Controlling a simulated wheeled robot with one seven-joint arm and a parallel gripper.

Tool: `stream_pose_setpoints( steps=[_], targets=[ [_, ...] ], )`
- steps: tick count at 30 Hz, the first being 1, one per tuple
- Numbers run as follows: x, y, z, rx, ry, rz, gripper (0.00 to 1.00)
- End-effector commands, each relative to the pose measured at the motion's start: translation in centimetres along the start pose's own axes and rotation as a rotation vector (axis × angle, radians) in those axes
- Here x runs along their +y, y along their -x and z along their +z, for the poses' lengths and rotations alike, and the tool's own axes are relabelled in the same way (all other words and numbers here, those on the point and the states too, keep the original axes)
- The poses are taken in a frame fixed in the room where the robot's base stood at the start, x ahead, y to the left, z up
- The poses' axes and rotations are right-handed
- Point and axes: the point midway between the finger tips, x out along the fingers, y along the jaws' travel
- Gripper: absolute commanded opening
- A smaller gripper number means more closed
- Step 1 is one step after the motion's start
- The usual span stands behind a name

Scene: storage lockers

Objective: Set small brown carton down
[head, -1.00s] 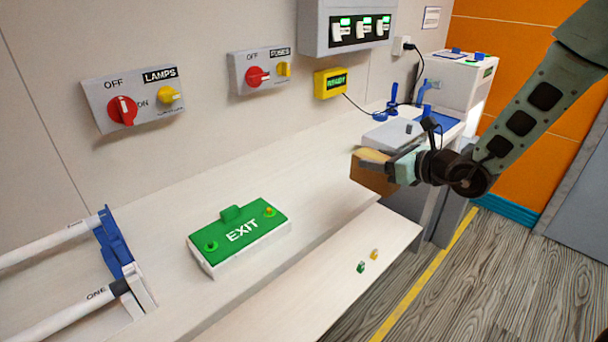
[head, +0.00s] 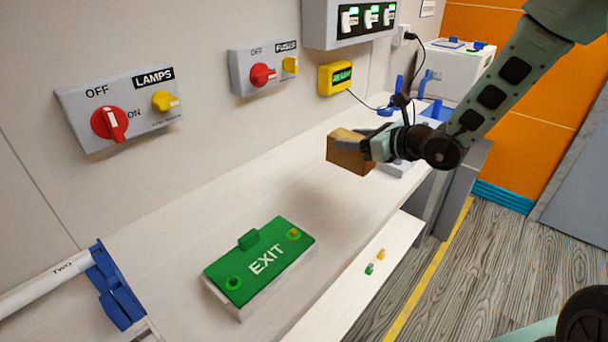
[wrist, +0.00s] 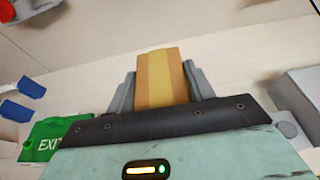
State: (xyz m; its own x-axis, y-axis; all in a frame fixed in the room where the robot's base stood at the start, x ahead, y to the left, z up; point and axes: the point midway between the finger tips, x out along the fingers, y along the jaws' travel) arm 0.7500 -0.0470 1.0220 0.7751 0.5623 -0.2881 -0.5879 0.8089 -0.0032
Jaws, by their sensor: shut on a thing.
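The small brown carton (head: 349,152) is held up above the white bench in the head view, near its middle-right part. My gripper (head: 364,147) is shut on the carton, with its fingers on either side of it. In the wrist view the carton (wrist: 163,76) shows an orange-brown face with a lighter band, between the two grey fingers (wrist: 161,90). The white bench (head: 225,207) lies below the carton with a gap between them. The carton's far side is hidden.
A green EXIT box (head: 262,262) stands on the bench to the left. Blue brackets (head: 112,287) are at far left. A lower shelf (head: 345,290) carries small green and yellow pieces. Wall switch panels (head: 120,110) line the back. Bench between EXIT box and carton is clear.

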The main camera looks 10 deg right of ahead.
Motion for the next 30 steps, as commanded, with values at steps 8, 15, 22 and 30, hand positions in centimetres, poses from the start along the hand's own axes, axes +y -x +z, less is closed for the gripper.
stream_pose_setpoints(
  steps=[8,15,22,30],
  targets=[
    [0.0,-0.9,-3.0,0.002,-0.005,0.001,0.26],
    [0.0,-1.7,-5.6,0.000,-0.001,0.000,0.26],
    [0.0,-2.5,-8.5,0.002,-0.003,0.000,0.26],
    [0.0,-2.9,-9.6,-0.001,0.001,-0.001,0.26]
  ],
)
